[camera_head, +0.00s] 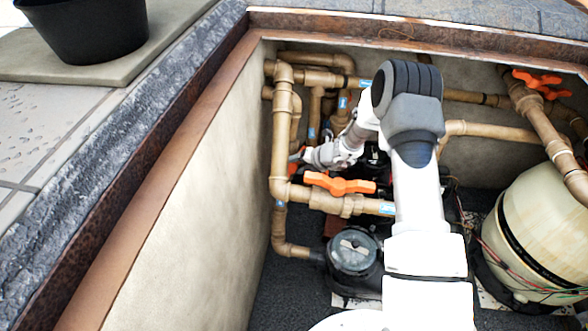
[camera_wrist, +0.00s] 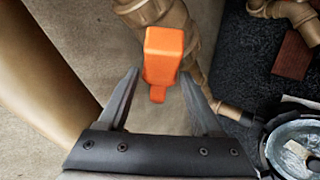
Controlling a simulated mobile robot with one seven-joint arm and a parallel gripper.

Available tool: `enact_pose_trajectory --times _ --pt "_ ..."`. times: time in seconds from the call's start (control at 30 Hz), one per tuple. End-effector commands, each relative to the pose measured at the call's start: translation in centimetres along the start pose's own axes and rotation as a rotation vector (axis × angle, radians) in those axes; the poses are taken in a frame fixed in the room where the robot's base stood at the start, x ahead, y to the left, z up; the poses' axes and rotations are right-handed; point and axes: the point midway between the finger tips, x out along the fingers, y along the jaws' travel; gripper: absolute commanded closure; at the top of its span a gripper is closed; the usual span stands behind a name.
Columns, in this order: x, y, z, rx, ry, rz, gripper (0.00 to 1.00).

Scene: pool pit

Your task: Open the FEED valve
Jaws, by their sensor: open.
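An orange valve handle (camera_wrist: 163,58) on a tan pipe fitting shows in the wrist view, seen nearly end-on. My gripper (camera_wrist: 159,76) is open, with one fingertip on each side of the handle's near end. I see no clear contact, and cannot tell how deep the handle sits between the jaws. In the head view my gripper (camera_head: 299,155) is at the left-hand pipes, partly hidden by its own wrist. Another orange handle (camera_head: 340,184) lies along a horizontal pipe in front of it. I cannot read a FEED label; the blue tags are too small.
More orange handles (camera_head: 538,83) are at the back right. A tall tan pipe (camera_head: 281,135) stands close left of my gripper. A pump with a clear lid (camera_head: 354,250) is below, and a large beige tank (camera_head: 545,235) is at right. The pit wall (camera_head: 205,200) bounds the left.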

Motion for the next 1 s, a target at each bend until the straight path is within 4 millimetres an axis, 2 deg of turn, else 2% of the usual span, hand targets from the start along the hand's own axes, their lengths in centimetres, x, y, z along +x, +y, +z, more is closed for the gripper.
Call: enact_pose_trajectory --times 0.33,0.7,1.0 --pt "0.41 0.02 0.00 0.001 0.000 0.000 0.34" --pt "0.39 0.04 -0.01 0.000 0.000 0.001 1.00" --pt "0.38 0.05 0.00 -0.001 0.000 0.001 1.00"
